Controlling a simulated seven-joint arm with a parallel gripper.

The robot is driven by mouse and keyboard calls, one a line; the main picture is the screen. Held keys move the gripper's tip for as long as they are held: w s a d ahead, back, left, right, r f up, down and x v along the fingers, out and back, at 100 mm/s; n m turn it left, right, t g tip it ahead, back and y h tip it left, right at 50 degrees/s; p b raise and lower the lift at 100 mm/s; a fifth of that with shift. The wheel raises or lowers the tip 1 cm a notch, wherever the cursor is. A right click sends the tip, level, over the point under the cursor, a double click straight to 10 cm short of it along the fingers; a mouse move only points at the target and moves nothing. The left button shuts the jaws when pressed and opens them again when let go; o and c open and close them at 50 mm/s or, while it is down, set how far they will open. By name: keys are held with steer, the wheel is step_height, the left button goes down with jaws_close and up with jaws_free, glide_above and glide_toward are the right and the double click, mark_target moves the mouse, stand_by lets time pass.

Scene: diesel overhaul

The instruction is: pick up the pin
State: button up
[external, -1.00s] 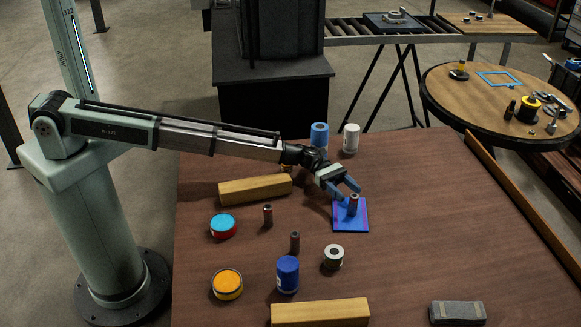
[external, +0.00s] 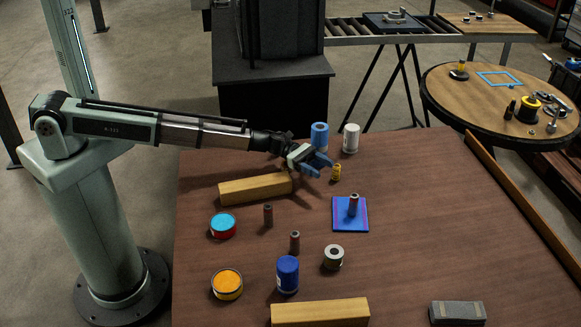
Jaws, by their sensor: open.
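Several small dark upright cylinders with reddish tops look like pins. One pin (external: 353,205) stands on a blue square pad (external: 341,222) with a purple edge. A second pin (external: 268,215) stands left of the pad, in front of a wooden block. A third pin (external: 294,242) stands behind the dark blue can. My gripper (external: 323,167) is open and empty above the table's back part, behind and left of the pad. It is apart from all three pins. A small brass-yellow piece (external: 336,173) stands close to its fingertips; I cannot tell whether they touch.
Wooden blocks (external: 255,189) (external: 320,312) lie at back left and front. Nearby stand a red-blue tin (external: 223,226), an orange tin (external: 227,285), a dark blue can (external: 288,274), a grey ring (external: 333,257), a light blue cylinder (external: 319,136) and a white can (external: 351,138). The table's right side is mostly clear.

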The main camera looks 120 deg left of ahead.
steer(key=s+a+f+n+y, duration=0.1)
steer(key=s+n+y, duration=0.1)
steer(key=s, duration=0.9)
steer(key=s+a+f+n+g+y, duration=0.1)
steer(key=s+a+n+y, duration=0.1)
steer(key=s, duration=0.9)
steer(key=s+a+f+n+y, duration=0.1)
steer(key=s+n+y, duration=0.2)
steer(key=s, duration=0.9)
steer(key=shift+a+f+g+y, duration=0.1)
steer(key=shift+f+g+y, duration=0.1)
steer(key=shift+y, duration=0.55)
steer(key=shift+a+f+g+y, duration=0.1)
steer(key=shift+f+g+y, duration=0.1)
steer(key=shift+y, duration=0.55)
steer(key=shift+s+f+n, duration=0.2)
steer(key=shift+s+n, duration=0.1)
steer(key=shift+a+f, duration=0.1)
steer(key=x, duration=0.7)
steer(key=shift+w+a, duration=0.1)
steer(key=shift+w, duration=0.05)
steer(key=shift+x, duration=3.05)
